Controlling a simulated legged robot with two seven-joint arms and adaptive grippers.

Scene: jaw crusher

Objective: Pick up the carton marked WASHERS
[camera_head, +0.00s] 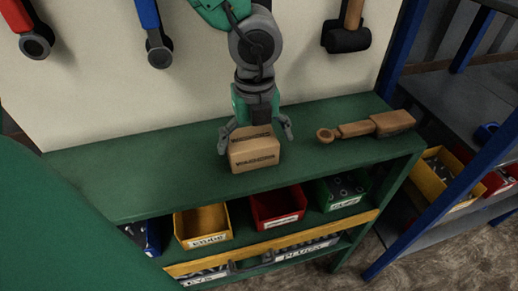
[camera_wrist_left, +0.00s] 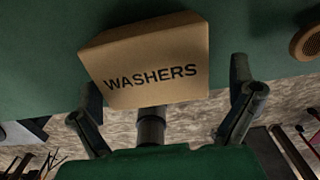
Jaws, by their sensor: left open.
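The brown WASHERS carton (camera_head: 254,154) sits on the green bench top (camera_head: 120,172), near its middle. In the left wrist view the carton (camera_wrist_left: 150,62) shows its printed face large and close. My left gripper (camera_head: 256,138) is above and just behind the carton, pointing down, with one finger on each side of it. In the left wrist view the fingers of my left gripper (camera_wrist_left: 168,110) are spread wide around the carton, with a gap on the right side. Whether the left finger touches it I cannot tell. My right gripper is not in view.
A brown wooden-looking tool (camera_head: 368,126) lies on the bench to the right. Below the bench top are a yellow bin (camera_head: 203,226), a red bin (camera_head: 278,208) and a green bin (camera_head: 342,190). A hammer (camera_head: 346,34) and wrenches hang on the back panel. The bench top's left part is clear.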

